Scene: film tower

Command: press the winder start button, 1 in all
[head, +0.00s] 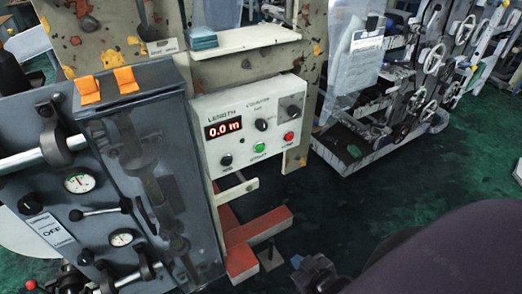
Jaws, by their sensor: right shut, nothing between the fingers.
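The counter panel (250,122) is a pale box at the centre, with LENGTH lettering and a red display (223,128) reading 0.0 m. A green button (259,147) sits low on its face, with a small label too blurred to read surely; it looks like the start button. A red button (289,137) is to its right. My right gripper (314,270) is at the bottom edge, below and to the right of the panel, well apart from the buttons. It is shut and empty, partly cut off. My left gripper is not in view.
A grey cabinet (150,170) with gauges and levers stands close on the left. A red foot (255,230) lies on the floor below the panel. A machine with handwheels (432,60) stands at the back right. Dark floor (335,215) is open right of the panel.

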